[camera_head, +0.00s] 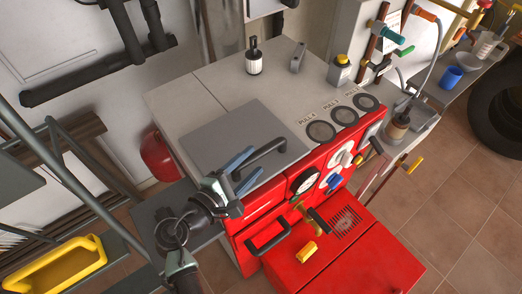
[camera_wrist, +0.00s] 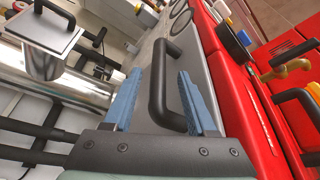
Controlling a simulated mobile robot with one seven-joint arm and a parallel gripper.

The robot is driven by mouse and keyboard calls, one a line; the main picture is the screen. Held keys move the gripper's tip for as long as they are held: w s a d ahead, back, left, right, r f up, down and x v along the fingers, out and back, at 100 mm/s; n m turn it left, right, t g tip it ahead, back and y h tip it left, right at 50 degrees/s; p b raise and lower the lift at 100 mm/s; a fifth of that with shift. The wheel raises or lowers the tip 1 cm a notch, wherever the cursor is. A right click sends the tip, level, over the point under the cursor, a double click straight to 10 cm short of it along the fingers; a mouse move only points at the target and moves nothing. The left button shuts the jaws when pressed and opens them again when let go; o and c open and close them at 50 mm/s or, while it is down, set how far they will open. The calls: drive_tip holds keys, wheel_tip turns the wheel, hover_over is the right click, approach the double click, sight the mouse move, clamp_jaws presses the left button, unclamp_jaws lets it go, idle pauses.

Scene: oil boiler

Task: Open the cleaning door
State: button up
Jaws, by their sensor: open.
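A flat grey lid (camera_head: 228,130) lies closed on top of the red boiler; I take it to be the cleaning door. Its black bar handle (camera_head: 270,152) stands along its front right edge. My gripper (camera_head: 254,163) is open at the near left end of this handle, its two blue fingers on either side of the bar. In the wrist view my gripper (camera_wrist: 159,80) has the black handle (camera_wrist: 158,85) between its fingers. A gap shows on the left; whether the right finger touches the bar I cannot tell.
Gauges and knobs (camera_head: 305,181) line the red front panel. A dark bottle (camera_head: 254,58) stands on the boiler's back top. A yellow tray (camera_head: 55,266) is at lower left.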

drive_tip(key=shift+x, duration=2.35)
clamp_jaws()
drive_tip(key=shift+a, duration=0.1)
